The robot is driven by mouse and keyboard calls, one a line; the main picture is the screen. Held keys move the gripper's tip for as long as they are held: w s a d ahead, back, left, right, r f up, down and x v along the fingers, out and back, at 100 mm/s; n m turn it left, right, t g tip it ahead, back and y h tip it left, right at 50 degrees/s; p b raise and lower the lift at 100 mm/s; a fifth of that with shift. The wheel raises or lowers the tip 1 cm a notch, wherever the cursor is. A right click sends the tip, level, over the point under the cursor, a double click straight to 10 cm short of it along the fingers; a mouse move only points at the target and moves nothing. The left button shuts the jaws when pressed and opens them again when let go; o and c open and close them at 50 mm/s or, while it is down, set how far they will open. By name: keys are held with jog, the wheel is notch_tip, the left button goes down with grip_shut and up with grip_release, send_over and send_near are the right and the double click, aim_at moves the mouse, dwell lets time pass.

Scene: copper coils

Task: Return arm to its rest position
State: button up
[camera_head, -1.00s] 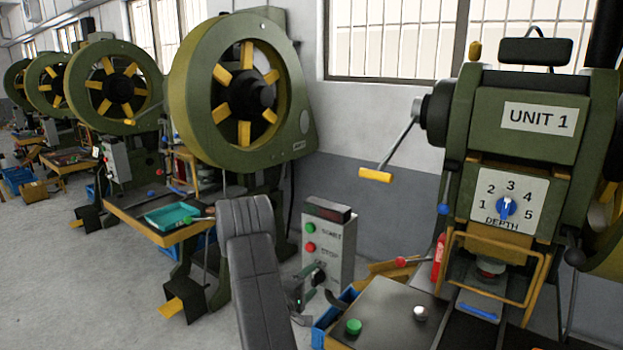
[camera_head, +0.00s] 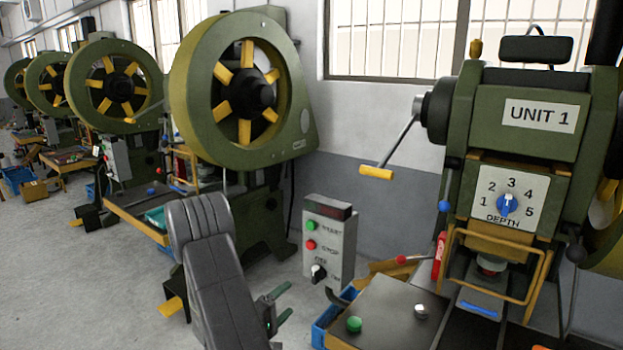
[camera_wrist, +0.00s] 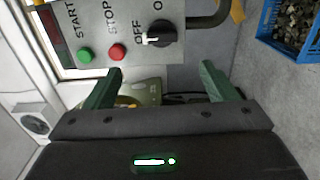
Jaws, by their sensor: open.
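My gripper (camera_head: 281,307) is low in the middle of the head view, at the end of my grey arm. It is in front of and below the grey control box (camera_head: 328,240), apart from it. In the wrist view my gripper (camera_wrist: 162,83) shows its two green fingers spread wide with nothing between them. The control box (camera_wrist: 192,48) is beyond the fingers there, with a green START button (camera_wrist: 85,55), a red STOP button (camera_wrist: 118,50) and a black OFF/ON knob (camera_wrist: 163,40).
The green UNIT 1 press (camera_head: 522,130) stands at right, with a black bench plate (camera_head: 390,312) in front. A blue crate (camera_wrist: 290,40) of small metal pieces is at upper right in the wrist view. More presses (camera_head: 215,160) line the left. Grey floor (camera_head: 70,270) is open at left.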

aim_at(314, 278)
jog(key=p+x, duration=0.1)
jog(key=x, duration=1.1)
jog(key=shift+d, duration=0.15)
jog(key=shift+w+d+f+m+b, duration=0.1)
jog(key=shift+w+f+m+b, duration=0.15)
jog(key=shift+w+m+b, duration=0.1)
jog(key=shift+s+m+b, duration=0.15)
jog(key=shift+m+b, duration=0.65)
jog(key=shift+m, duration=0.05)
jog(key=m+b, duration=0.2)
jog(key=shift+m, duration=0.3)
jog(key=m+b, duration=0.5)
jog(key=b, duration=0.1)
jog(key=m+b, duration=0.3)
jog(key=b, duration=0.3)
jog(key=shift+m, duration=0.4)
jog(key=m+b, duration=0.3)
jog(key=b, duration=0.4)
jog(key=shift+f, duration=0.1)
jog(key=shift+r+m+b, duration=0.25)
jog(key=shift+m+b, duration=0.45)
jog(key=shift+b, duration=0.4)
jog(key=shift+s+d, duration=0.1)
